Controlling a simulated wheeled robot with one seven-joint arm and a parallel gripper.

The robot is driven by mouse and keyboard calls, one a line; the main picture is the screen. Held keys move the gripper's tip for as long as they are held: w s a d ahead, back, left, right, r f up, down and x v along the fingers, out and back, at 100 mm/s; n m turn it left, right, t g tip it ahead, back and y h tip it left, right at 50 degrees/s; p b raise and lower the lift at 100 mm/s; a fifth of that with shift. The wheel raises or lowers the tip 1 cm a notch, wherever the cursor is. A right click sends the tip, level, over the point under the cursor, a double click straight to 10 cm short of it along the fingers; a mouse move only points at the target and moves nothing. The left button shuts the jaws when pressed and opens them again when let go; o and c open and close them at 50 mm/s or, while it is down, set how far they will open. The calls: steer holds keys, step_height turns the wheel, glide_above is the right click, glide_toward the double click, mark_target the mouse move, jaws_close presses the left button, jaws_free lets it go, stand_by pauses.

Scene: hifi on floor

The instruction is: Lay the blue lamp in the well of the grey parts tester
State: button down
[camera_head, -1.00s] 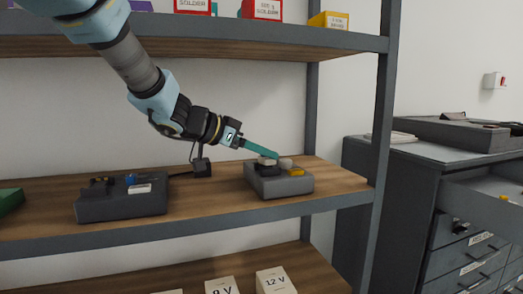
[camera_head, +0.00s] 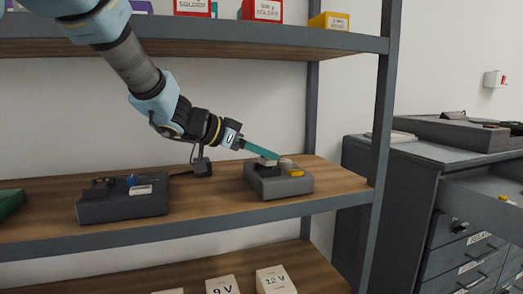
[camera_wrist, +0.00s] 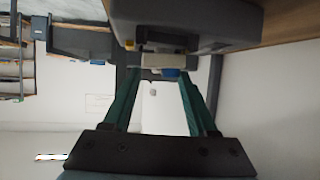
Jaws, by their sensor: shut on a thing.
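The grey parts tester (camera_head: 290,187) stands on the wooden middle shelf, at its right part. It has a dark pad, pale round parts and a yellow block on top. In the wrist view the tester (camera_wrist: 215,20) hangs upside down at the top. My gripper (camera_head: 277,157) reaches in from the left, with its teal fingertips low over the tester.
Another grey device (camera_head: 122,205) with a blue piece on top stands left on the same shelf. The upper shelf (camera_head: 200,45) runs above my arm, and a shelf post (camera_head: 380,120) stands to the right. A grey cabinet (camera_head: 420,170) with an open drawer is beyond.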

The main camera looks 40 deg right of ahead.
steer(key=shift+f+p, duration=0.45)
steer(key=shift+p, duration=0.2)
stand_by(1.3)
steer(key=shift+c, duration=0.6)
jaws_free()
steer(key=shift+r, duration=0.1)
